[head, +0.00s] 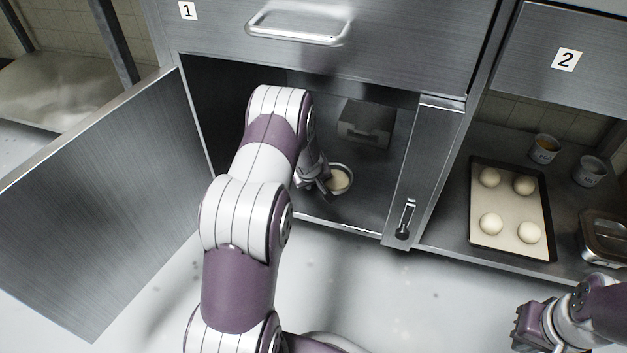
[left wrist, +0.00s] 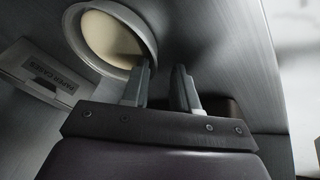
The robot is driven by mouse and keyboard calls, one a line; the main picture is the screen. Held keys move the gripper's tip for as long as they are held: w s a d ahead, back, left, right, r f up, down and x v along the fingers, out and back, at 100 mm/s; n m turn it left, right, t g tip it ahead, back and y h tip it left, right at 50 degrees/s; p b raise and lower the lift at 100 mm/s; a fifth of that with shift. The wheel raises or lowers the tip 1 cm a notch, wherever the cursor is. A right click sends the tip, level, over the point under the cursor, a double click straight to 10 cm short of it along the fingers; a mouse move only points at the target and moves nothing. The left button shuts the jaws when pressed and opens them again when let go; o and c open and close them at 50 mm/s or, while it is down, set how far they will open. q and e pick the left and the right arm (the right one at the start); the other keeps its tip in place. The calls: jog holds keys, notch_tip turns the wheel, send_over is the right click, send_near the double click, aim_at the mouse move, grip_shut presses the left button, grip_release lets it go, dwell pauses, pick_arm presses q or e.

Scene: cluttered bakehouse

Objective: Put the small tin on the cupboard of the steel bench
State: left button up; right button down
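A small round metal tin (head: 340,180) with a pale inside stands on the floor of the open cupboard (head: 372,218) under the steel bench. In the left wrist view the tin (left wrist: 150,28) is at the top, left of centre. My left arm reaches into the cupboard, and my left gripper (head: 323,187) is just left of the tin. In the left wrist view its fingers (left wrist: 166,85) are apart with a gap between them. The left finger overlaps the tin's rim; I cannot tell whether they touch. My right gripper (head: 522,327) is at the lower right, outside the cupboard, its fingers unclear.
The cupboard door (head: 95,205) stands open to the left. A paper cases box (head: 366,124) is farther back inside. Above is a drawer (head: 400,35) marked 1. On the right shelf are a tray (head: 512,253) of dough balls, two tubs (head: 590,174) and a metal container (head: 603,238).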

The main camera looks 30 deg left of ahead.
pick_arm(q)
jog(key=shift+r+p, duration=0.3)
jog(key=shift+r, duration=0.05)
jog(key=p+v, duration=0.4)
jog(key=v, duration=0.7)
jog(key=s+d+r+m+g+h, duration=0.1)
jog(key=s+d+r+m, duration=0.25)
jog(key=d, duration=0.25)
jog(key=s+d+r+m+h, duration=0.1)
jog(key=s+d+r+m, duration=0.1)
jog(key=s+d+r, duration=0.25)
jog(key=s+d+r+m+g, duration=0.1)
jog(key=s+d+r+m, duration=0.1)
jog(key=s, duration=0.4)
jog(key=s+d+r+m+g, duration=0.1)
jog(key=s+d+r+m, duration=0.1)
jog(key=s, duration=0.4)
jog(key=shift+s+d+m, duration=0.2)
jog(key=shift+d+m, duration=0.45)
jog(key=shift+d, duration=0.15)
